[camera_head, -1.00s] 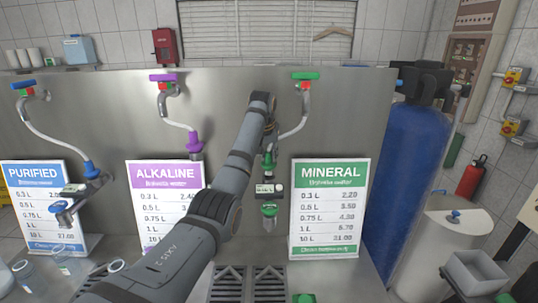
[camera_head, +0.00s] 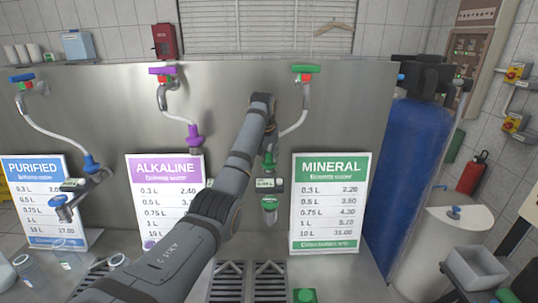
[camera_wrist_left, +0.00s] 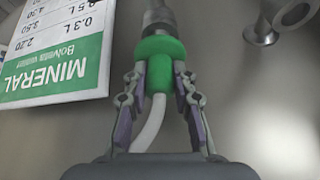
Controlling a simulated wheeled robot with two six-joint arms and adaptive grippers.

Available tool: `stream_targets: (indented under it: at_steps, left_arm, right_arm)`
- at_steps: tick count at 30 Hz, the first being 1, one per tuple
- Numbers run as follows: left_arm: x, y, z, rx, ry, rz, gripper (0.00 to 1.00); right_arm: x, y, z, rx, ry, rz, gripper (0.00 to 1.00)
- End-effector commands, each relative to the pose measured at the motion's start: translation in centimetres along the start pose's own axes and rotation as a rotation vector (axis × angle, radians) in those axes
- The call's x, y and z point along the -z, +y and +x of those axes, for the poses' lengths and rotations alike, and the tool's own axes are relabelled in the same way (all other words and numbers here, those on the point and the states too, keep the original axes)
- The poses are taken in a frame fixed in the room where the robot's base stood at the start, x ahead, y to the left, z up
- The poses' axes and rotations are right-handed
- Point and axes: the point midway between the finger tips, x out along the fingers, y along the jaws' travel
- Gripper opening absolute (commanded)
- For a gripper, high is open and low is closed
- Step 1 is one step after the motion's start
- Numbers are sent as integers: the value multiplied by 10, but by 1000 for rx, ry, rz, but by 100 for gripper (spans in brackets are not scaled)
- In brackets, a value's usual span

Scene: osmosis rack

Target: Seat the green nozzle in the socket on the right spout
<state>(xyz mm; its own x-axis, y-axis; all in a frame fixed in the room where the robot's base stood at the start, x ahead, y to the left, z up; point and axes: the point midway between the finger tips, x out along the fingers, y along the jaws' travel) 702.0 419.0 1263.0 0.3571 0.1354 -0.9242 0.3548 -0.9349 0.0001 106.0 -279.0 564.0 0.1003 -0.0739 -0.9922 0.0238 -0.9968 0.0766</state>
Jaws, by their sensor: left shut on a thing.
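The green nozzle (camera_wrist_left: 158,65) sits between the fingers of my left gripper (camera_wrist_left: 160,75), which is shut on it in the left wrist view. A white hose (camera_wrist_left: 150,122) runs from the nozzle past the fingers. The nozzle's wide green collar meets a grey metal part (camera_wrist_left: 158,14) at the top of that view; I cannot tell how deep it goes. In the head view the nozzle (camera_head: 268,160) shows just above the right spout's small display (camera_head: 265,183), beside my left arm. My arm hides part of the spout and the gripper there. My right gripper is not in view.
The MINERAL sign (camera_head: 330,205) stands close to the right of the spout, and the ALKALINE sign (camera_head: 160,190) to the left. The green-handled tap (camera_head: 305,73) is above. A blue nozzle (camera_head: 91,163) is at the left spout. A blue tank (camera_head: 412,165) stands at right.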

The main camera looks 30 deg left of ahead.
Motion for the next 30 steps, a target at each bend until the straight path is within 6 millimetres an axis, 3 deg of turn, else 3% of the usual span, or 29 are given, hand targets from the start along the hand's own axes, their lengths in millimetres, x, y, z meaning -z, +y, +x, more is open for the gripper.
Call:
stream_targets:
  at_steps: [24, 25, 30]
  left_arm:
    - [-3, 0, 8, 0, 1, 0, 0]
    - [-3, 0, 8, 0, 1, 0, 27]
    - [-3, 0, 8, 0, 1, 0, 50]
  right_arm:
    - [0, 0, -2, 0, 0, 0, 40]
    - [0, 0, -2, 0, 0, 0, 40]
    - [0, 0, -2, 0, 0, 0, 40]
